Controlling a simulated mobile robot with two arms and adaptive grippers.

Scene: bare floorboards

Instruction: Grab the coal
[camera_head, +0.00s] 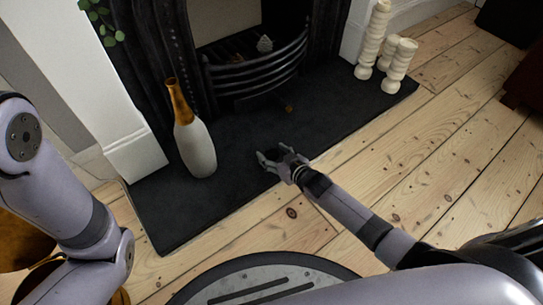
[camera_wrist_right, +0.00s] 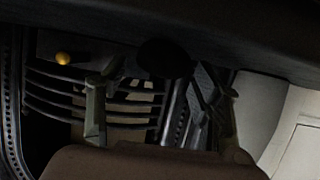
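A dark round lump, which looks like the coal (camera_wrist_right: 165,57), shows in the right wrist view beyond and between the fingertips, against the dark hearth. In the head view it is hard to pick out from the black slab. My right gripper (camera_head: 269,160) is low over the hearth, fingers pointing left; it also shows in the right wrist view (camera_wrist_right: 162,82). Its fingers are spread apart, with no clear contact on the lump. My left arm is at the left of the head view; its gripper is out of frame.
The dark hearth slab (camera_head: 240,207) lies before the fireplace grate (camera_head: 255,75). A white and brown vase (camera_head: 196,148) stands left of my right gripper. White candlesticks (camera_head: 398,66) stand at the slab's far right.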

